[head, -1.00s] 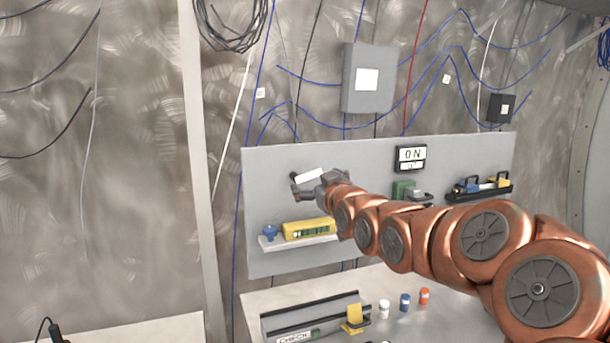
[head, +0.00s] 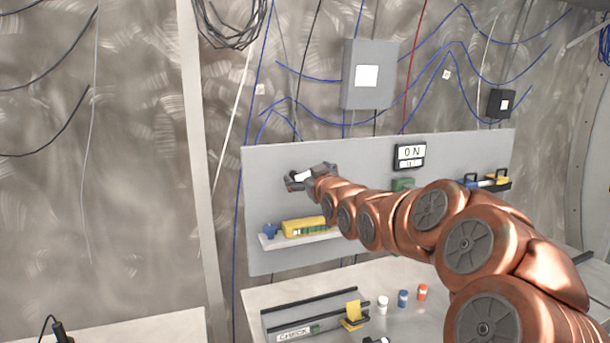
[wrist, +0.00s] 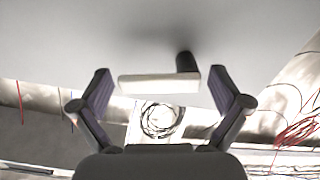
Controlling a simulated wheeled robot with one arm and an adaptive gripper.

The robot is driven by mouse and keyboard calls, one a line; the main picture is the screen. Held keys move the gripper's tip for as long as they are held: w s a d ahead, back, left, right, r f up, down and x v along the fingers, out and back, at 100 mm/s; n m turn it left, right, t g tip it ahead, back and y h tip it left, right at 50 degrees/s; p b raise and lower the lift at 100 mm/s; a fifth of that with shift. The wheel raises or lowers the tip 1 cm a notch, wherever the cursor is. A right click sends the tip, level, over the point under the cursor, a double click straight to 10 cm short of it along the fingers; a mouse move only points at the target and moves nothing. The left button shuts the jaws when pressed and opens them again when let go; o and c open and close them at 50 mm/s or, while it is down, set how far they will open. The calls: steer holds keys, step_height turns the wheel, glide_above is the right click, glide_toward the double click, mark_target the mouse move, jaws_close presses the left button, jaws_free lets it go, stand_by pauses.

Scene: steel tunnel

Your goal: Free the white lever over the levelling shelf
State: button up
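The white lever (wrist: 160,84) is in the wrist view, a pale bar lying across the gap between my gripper's fingers, with a dark pivot (wrist: 187,62) at its right end on the grey panel. My gripper (wrist: 162,88) is open, one finger on each side of the lever, and neither finger clearly touches it. In the head view my gripper (head: 297,178) is at the panel above the levelling shelf (head: 300,241), and only a small white part of the lever shows there. A yellow level (head: 304,227) and a small blue item (head: 269,230) rest on the shelf.
The grey panel (head: 262,190) also carries an ON sign (head: 410,156), a green part (head: 403,184) and a rack with blue and yellow pieces (head: 485,184). Below, a bench holds a CHECK rail fixture (head: 297,333) and small white, blue and orange bottles (head: 403,298).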

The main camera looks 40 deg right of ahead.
steer(key=c, duration=1)
steer(key=shift+f+m+b, duration=0.25)
steer(key=shift+m+b, duration=0.15)
steer(key=shift+b, duration=0.35)
steer(key=shift+f+m+b, duration=0.15)
steer(key=shift+m+b, duration=0.85)
steer(key=shift+m, duration=0.2)
steer(key=shift+d, duration=0.1)
steer(key=o, duration=1)
steer(key=shift+o, duration=0.4)
steer(key=shift+s, duration=0.1)
